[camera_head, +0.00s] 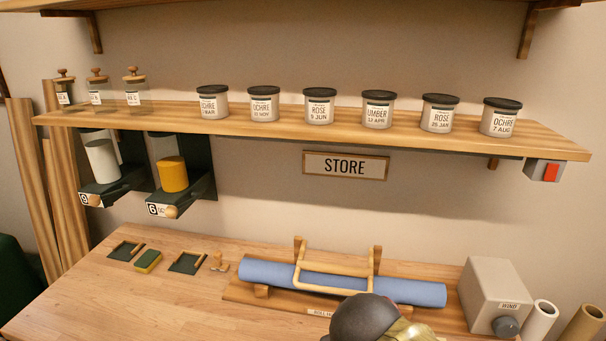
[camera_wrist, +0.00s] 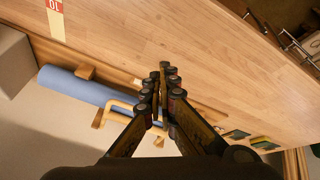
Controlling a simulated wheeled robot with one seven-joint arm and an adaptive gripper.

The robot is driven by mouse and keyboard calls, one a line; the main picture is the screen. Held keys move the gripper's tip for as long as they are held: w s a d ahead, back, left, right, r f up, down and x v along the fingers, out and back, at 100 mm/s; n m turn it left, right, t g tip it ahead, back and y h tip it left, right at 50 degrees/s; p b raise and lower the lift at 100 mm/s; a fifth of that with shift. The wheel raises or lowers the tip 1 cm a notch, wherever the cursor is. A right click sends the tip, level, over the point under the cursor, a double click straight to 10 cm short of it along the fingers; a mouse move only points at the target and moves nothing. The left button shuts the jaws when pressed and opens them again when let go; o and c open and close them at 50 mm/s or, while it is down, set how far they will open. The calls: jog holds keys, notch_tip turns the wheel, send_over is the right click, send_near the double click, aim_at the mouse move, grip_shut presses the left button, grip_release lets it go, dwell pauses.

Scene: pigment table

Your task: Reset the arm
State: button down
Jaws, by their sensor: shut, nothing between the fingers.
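My gripper (camera_wrist: 164,80) shows in the wrist view with its fingers together and nothing between them. It hangs over the wooden table (camera_wrist: 200,40), apart from the things there. In the head view a dark rounded part of my arm shows at the bottom edge, in front of the blue roll; the fingers are not seen there. The blue roll (camera_head: 410,290) lies in a wooden holder with a wooden bar frame (camera_head: 335,268). The roll also shows in the wrist view (camera_wrist: 75,88), to the left of my fingers.
A shelf (camera_head: 330,128) above bears several lidded jars, with dispensers (camera_head: 173,175) below its left end. A grey box (camera_head: 490,290) stands right of the roll, beside tubes (camera_head: 540,318). The table's front left is bare.

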jog(key=s+d+r+m, duration=0.2)
jog(key=s+d, duration=0.5)
jog(key=d, duration=0.4)
jog(key=shift+r+m+t, duration=0.3)
jog(key=shift+m, duration=0.6)
jog(key=c, duration=2.5)
grip_release()
jog(key=shift+s+d, duration=0.1)
jog(key=shift+c, duration=0.2)
